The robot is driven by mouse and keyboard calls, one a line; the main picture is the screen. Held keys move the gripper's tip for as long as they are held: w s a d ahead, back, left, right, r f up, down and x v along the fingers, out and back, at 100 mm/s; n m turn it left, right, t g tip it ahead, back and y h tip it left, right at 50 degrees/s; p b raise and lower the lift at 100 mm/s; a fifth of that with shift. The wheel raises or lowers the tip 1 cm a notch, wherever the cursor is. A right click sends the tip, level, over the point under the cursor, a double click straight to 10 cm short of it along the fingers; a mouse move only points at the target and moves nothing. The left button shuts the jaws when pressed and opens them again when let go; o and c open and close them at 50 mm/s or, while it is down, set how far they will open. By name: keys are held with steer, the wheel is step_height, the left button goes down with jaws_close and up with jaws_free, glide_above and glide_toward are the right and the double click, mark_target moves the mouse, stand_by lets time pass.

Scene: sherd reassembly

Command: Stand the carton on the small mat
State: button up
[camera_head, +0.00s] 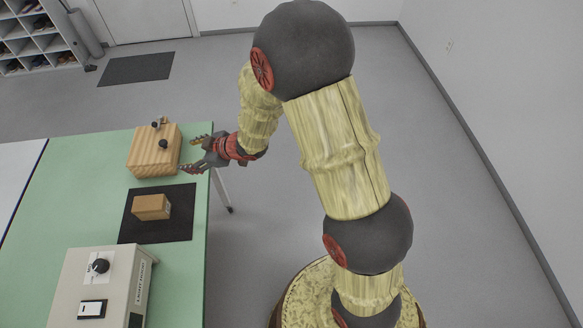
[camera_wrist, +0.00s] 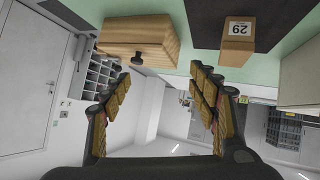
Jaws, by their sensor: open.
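The carton (camera_head: 151,207) is a small brown box with its longer side level, resting on the black mat. In the wrist view the carton (camera_wrist: 238,38) shows a white label reading 29 and lies to the right of my fingers. The small mat (camera_head: 178,228) is a dark square on the green table near its right edge. It also shows in the wrist view (camera_wrist: 203,20). My gripper (camera_head: 189,154) is open and empty beside the wooden box, beyond the carton. Its spread fingers show in the wrist view (camera_wrist: 160,76).
A wooden box (camera_head: 150,154) with dark knobs stands at the table's far end, close to my fingers. A pale instrument case (camera_head: 80,272) with a black knob stands at the near end. The green table (camera_head: 100,185) is bare left of the mat. Another dark mat (camera_head: 136,68) lies on the floor.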

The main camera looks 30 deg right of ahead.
steer(key=s+d+r+m+t+h, duration=0.1)
steer(key=s+d+r+m+h, duration=0.25)
steer(key=d+r, duration=0.55)
steer(key=s+d+r+m+h, duration=0.3)
steer(key=s+d+r+h, duration=0.2)
steer(key=d+r, duration=0.35)
steer(key=s+r+m+g, duration=0.2)
steer(key=s, duration=1)
steer(key=s+r+m+g, duration=0.1)
steer(key=s+r+m, duration=0.1)
steer(key=s, duration=1)
steer(key=shift+s+d+r+m+g+y, duration=0.15)
steer(key=shift+s+m+g+y, duration=0.25)
steer(key=shift+m+y, duration=0.05)
steer(key=shift+c, duration=0.5)
